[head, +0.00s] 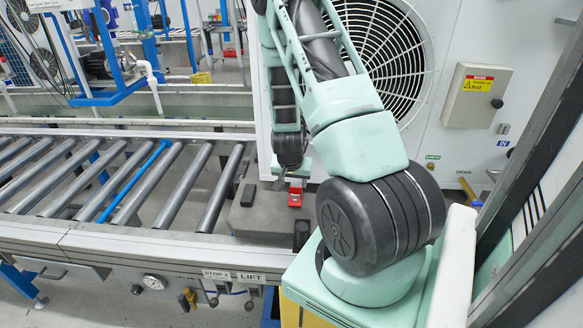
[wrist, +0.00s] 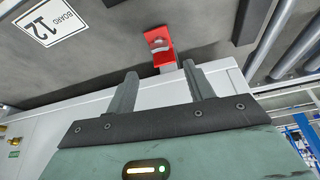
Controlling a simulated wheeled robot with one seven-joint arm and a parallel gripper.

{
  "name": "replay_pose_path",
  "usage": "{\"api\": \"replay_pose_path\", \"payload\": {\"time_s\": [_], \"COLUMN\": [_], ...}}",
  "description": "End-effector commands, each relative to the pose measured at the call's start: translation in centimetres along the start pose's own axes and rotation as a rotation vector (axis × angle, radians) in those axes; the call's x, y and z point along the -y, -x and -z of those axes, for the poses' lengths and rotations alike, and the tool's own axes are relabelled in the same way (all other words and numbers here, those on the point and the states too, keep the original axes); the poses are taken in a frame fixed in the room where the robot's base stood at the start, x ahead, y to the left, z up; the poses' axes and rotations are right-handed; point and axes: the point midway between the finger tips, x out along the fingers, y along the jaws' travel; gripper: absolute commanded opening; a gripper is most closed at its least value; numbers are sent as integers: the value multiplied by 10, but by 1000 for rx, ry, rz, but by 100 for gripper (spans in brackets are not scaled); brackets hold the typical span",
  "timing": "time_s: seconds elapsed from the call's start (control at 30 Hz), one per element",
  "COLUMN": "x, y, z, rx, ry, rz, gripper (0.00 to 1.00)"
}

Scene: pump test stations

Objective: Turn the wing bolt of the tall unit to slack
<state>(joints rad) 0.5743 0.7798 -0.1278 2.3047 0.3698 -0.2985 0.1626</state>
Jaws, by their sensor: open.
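The tall unit (head: 495,45) is a large white cabinet with a round fan grille, behind my arm in the head view. A small red fitting (head: 294,196) sits low at its front edge, on the grey board. In the wrist view the red fitting (wrist: 161,46) is a bracket with a pale spot on it; I cannot clearly make out the wing bolt's shape or angle. My gripper (wrist: 157,86) is open and empty, its two fingers pointing toward the red fitting, apart from it in the picture.
The grey board (wrist: 100,45) carries a white "BOARD 12" label (wrist: 50,22). A roller conveyor (head: 130,180) lies left of the unit. A small dark block (head: 248,195) lies on the board. A control box (head: 477,95) is on the cabinet's right side. A dark post (head: 530,190) stands at right.

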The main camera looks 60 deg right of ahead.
Motion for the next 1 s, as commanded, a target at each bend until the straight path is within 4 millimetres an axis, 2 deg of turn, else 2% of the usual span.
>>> {"api": "replay_pose_path", "payload": {"time_s": [0.03,0.2,0.4,0.6,1.0], "x": [1,1,0,0,0], "y": [13,47,76,85,85], "z": [1,1,1,0,0], "rx": [-4,-3,-3,-1,0], "ry": [2,2,2,1,0], "rz": [2,2,1,0,0], "gripper": [53,53,53,53,53]}}
